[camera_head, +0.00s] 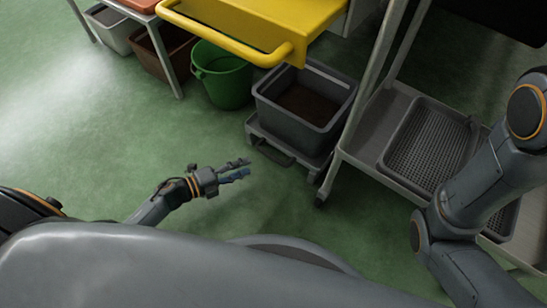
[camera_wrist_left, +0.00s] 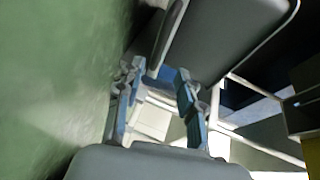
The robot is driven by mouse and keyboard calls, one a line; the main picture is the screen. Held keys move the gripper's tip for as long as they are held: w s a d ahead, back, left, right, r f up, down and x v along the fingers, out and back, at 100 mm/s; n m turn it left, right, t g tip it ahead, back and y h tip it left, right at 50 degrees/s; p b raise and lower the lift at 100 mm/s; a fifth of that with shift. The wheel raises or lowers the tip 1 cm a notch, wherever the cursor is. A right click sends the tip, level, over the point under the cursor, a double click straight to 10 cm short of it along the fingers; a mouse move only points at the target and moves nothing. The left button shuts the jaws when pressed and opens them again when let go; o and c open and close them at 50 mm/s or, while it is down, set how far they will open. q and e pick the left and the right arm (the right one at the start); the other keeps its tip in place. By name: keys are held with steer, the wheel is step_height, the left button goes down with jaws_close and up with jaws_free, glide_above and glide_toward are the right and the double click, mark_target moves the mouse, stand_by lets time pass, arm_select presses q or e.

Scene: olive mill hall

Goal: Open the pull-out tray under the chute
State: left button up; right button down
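A grey bin (camera_head: 325,132) with dark contents sits on a low grey tray (camera_head: 254,127) under the yellow chute-like body (camera_head: 255,18). The low tray has a dark handle (camera_head: 273,152) on its front. My left gripper (camera_head: 243,168) is low over the floor, in front of and left of that handle, apart from it. Its blue fingers are open and empty. In the left wrist view the open fingers (camera_wrist_left: 158,78) point toward the grey bin (camera_wrist_left: 225,38) and a grey bar at its near edge. My right arm shows at the right of the head view, but its gripper is out of view.
A yellow bar (camera_head: 225,40) juts out in front of the yellow body. A green bucket (camera_head: 222,76) stands left of the bin. A metal rack (camera_head: 372,135) with a perforated crate (camera_head: 430,150) stands to the right. The green floor on the left is clear.

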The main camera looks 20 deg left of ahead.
mark_target(272, 155)
arm_select(q)
steer(key=b+x, duration=0.4)
steer(key=x, duration=0.5)
steer(key=shift+w+d+f, duration=0.2)
steer(key=shift+d+f, duration=0.05)
steer(key=shift+w+d, duration=0.35)
steer(key=shift+w, duration=0.05)
jaws_close()
